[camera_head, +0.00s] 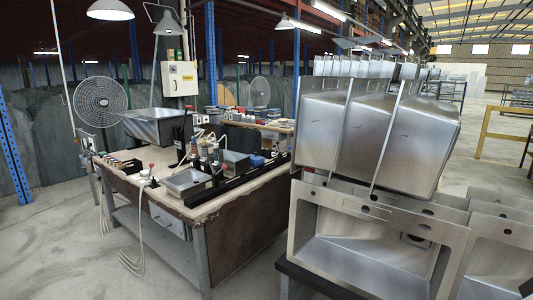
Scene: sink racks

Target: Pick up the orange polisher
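I cannot clearly make out an orange polisher in the head view. Several small tools and bottles (205,152) stand on the near workbench (226,191), some with red or orange parts, too small to tell apart. A small red-topped item (151,166) is at the bench's front left edge, with a pale cable hanging below. My gripper is not in view.
Stacked steel sinks (383,238) fill the right side close to me. A metal tray (186,182) and a steel basin (154,126) are on the bench. A fan (99,103) stands behind it. The concrete floor (68,245) at the left is mostly clear.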

